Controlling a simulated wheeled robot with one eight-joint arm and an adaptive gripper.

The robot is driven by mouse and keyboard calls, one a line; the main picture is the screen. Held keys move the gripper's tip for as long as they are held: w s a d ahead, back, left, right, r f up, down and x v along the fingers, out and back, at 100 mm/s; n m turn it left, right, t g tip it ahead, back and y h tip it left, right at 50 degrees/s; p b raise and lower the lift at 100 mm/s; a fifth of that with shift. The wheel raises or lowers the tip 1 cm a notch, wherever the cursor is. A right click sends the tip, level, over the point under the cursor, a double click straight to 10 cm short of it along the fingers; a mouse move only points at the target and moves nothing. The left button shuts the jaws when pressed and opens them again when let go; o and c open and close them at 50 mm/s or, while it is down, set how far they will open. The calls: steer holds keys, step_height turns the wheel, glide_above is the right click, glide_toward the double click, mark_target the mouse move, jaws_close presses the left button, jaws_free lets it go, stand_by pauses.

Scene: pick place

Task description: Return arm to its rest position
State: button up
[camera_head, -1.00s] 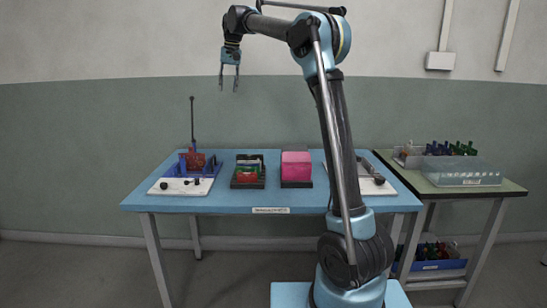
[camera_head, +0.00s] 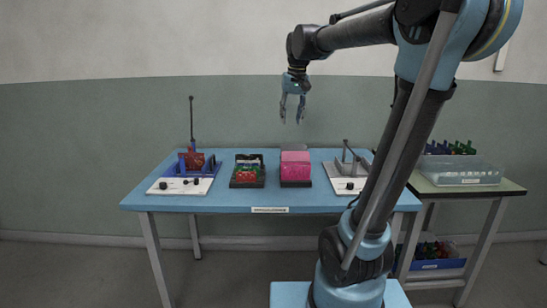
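My gripper (camera_head: 291,109) hangs in the air above the blue table (camera_head: 225,204), over the pink block (camera_head: 295,166). Its two fingers point down and stand apart with nothing between them, so it is open and empty. My arm rises at the right of the view, bends at the elbow near the top edge and reaches left to the gripper. The gripper is well clear of everything on the table.
On the table stand a white board with a blue fixture (camera_head: 176,185), a black tray (camera_head: 240,183) with red and green items, and another white board (camera_head: 342,184). A side table (camera_head: 505,189) at right bears a clear bin (camera_head: 467,176).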

steer(key=s+d+f, duration=0.4)
steer(key=s+f, duration=0.5)
steer(key=s+d+f, duration=0.4)
steer(key=s+f, duration=0.5)
steer(key=s+d+f+m+h, duration=0.1)
steer(key=s+d+f, duration=0.3)
steer(key=s+f, duration=0.5)
steer(key=shift+d+f, duration=0.35)
steer(key=shift+f, duration=0.25)
steer(key=shift+w, duration=0.1)
steer(key=shift+w+f, duration=0.2)
steer(key=shift+w, duration=0.25)
